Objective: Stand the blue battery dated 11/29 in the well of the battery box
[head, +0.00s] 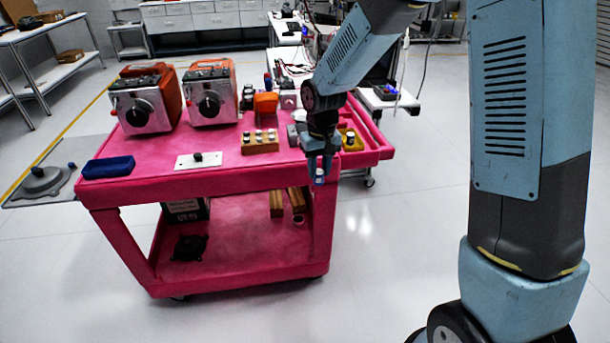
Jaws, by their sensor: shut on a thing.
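My gripper (320,167) points down near the front right edge of the pink cart's top. It is shut on a small blue and pale piece (319,180) that shows below the fingertips. This looks like a battery, but its date cannot be read. A long dark blue box (108,167) lies at the cart's front left corner. A wooden block (260,144) with several small upright pieces stands left of my gripper. A yellow holder (351,141) with small pieces sits just right of it. I cannot tell which of these is the battery box, and no well is clearly visible.
The pink cart (240,182) carries two orange and metal units (145,98) at the back left. A white plate with a black knob (198,160) lies near the front edge. An orange item (265,104) stands behind the wooden block.

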